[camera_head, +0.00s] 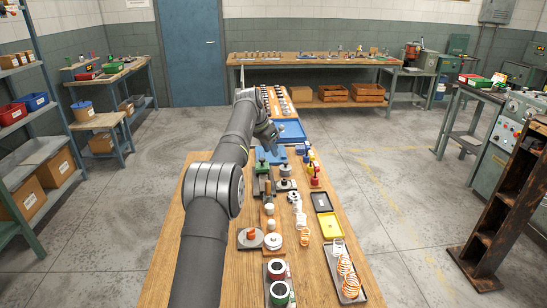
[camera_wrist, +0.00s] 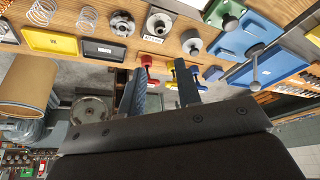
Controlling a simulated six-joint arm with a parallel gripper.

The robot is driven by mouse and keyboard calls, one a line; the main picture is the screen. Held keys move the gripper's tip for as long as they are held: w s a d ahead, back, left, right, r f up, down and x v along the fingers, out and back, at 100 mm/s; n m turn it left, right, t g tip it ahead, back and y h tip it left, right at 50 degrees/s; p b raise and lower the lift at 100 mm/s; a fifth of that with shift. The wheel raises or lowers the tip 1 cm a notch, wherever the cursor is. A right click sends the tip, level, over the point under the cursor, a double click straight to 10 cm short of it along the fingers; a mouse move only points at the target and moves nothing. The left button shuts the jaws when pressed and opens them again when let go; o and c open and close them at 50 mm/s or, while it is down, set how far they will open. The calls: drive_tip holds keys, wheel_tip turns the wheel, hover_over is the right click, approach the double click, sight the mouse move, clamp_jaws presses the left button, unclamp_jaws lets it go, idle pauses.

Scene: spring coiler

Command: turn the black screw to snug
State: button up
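My gripper (camera_wrist: 160,86) is open in the wrist view, its two dark fingers apart with nothing held between them. In the head view my arm reaches along the bench, and its wrist (camera_head: 266,134) hangs over the far part; the fingertips are too small to tell there. I cannot pick out a black screw for certain in either view. Beyond the fingertips in the wrist view are red-handled (camera_wrist: 147,62) and yellow (camera_wrist: 171,66) parts. A green fixture (camera_wrist: 227,20) and a blue fixture with a grey bar handle (camera_wrist: 254,62) stand to the right.
The wooden bench (camera_head: 160,283) also carries a yellow tray (camera_head: 330,225), a black tray (camera_head: 321,202), a grey tray with orange-white springs (camera_head: 345,281), and red and green ringed spools (camera_head: 278,292). Shelves (camera_head: 35,160) stand left.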

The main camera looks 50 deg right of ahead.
drive_tip(key=s+d+n+t, duration=0.1)
drive_tip(key=s+n+t, duration=0.1)
drive_tip(key=s+n, duration=0.25)
drive_tip(key=n+t, duration=0.1)
drive_tip(key=n, duration=0.3)
approach(284, 181)
drive_tip(key=shift+y, duration=0.3)
drive_tip(key=x, duration=0.6)
drive_tip(key=d+x, duration=0.1)
drive_tip(key=x, duration=0.2)
drive_tip(key=shift+w+r, duration=0.15)
drive_tip(key=shift+r, duration=0.1)
